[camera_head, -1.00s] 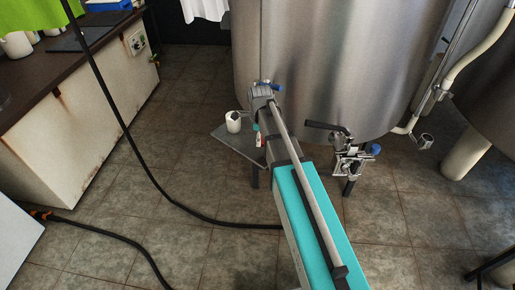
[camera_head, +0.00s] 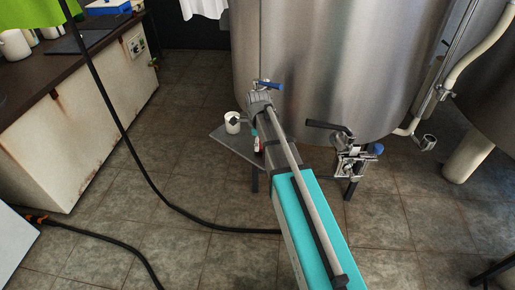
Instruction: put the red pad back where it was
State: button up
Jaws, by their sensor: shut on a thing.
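I cannot make out the red pad in this view. My arm reaches forward from the lower right, and its grey wrist end is in front of the large steel tank (camera_head: 330,60). The jaws of my gripper and anything between them are hidden behind the arm. Left of the arm, a white mug (camera_head: 231,127) stands on a grey tray-like stand (camera_head: 236,145). A small dark patch shows against the mug; I cannot tell what it is. A small bottle with a teal cap and red on its body (camera_head: 258,145) is beside the arm.
A valve assembly (camera_head: 350,160) with a blue knob is at the tank's foot, right of my arm. A black hose (camera_head: 150,187) curves across the view at left. A rusty white counter (camera_head: 85,125) stands left. Tiled floor between is largely clear.

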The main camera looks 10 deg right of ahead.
jog(key=shift+f+b, duration=0.35)
jog(key=shift+f, duration=0.25)
jog(key=shift+f, duration=0.15)
jog(key=o, duration=0.9)
jog(key=shift+c, duration=0.2)
jog(key=shift+r, duration=0.25)
notch_tip(320, 180, up, 12)
jog(key=p, duration=1.2)
jog(key=shift+s, duration=0.15)
